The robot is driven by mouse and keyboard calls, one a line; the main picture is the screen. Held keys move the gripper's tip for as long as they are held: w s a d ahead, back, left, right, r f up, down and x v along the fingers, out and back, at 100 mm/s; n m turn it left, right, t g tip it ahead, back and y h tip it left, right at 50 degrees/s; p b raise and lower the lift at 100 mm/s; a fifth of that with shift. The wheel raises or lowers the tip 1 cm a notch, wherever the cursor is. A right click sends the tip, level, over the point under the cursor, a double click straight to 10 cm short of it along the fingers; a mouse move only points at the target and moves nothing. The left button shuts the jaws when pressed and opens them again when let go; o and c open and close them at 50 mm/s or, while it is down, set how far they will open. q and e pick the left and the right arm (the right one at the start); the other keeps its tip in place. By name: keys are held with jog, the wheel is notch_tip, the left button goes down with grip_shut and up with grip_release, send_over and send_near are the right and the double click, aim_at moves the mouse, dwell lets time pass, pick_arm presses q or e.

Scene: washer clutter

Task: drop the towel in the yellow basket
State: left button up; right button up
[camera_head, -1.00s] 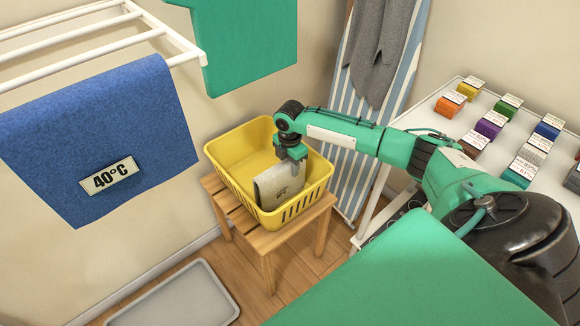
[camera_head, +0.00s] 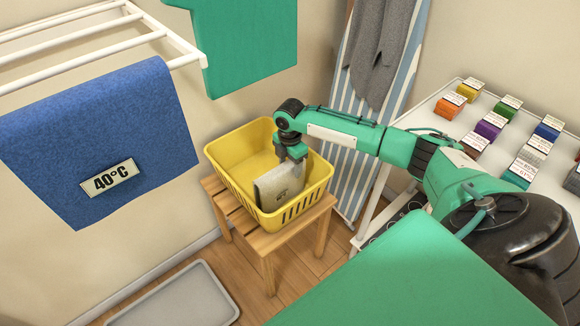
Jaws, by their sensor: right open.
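The yellow basket (camera_head: 222,180) stands on a small wooden stool. A folded grey-beige towel (camera_head: 272,190) with a small dark mark stands on edge inside it, near the right front part. My right gripper (camera_head: 292,158) is over the basket, pointing down at the towel's upper right edge. Its jaws are open; the fingertips are small and partly hidden against the towel, so I cannot tell whether they touch it. A blue towel (camera_head: 130,130) with a 40°C tag hangs on the white drying rack at the left. My left gripper does not show.
The wooden stool (camera_head: 262,246) stands on the floor, with a grey tray (camera_head: 178,302) in front. A striped ironing board (camera_head: 350,130) with a grey garment (camera_head: 377,50) leans behind. A white table (camera_head: 440,122) with several small coloured boxes is at the right.

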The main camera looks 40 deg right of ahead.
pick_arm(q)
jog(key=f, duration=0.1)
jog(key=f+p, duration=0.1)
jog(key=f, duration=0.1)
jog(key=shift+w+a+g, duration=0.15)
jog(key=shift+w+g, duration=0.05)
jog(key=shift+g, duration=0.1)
pick_arm(e)
notch_tip(320, 180, up, 11)
jog(key=shift+f, duration=0.2)
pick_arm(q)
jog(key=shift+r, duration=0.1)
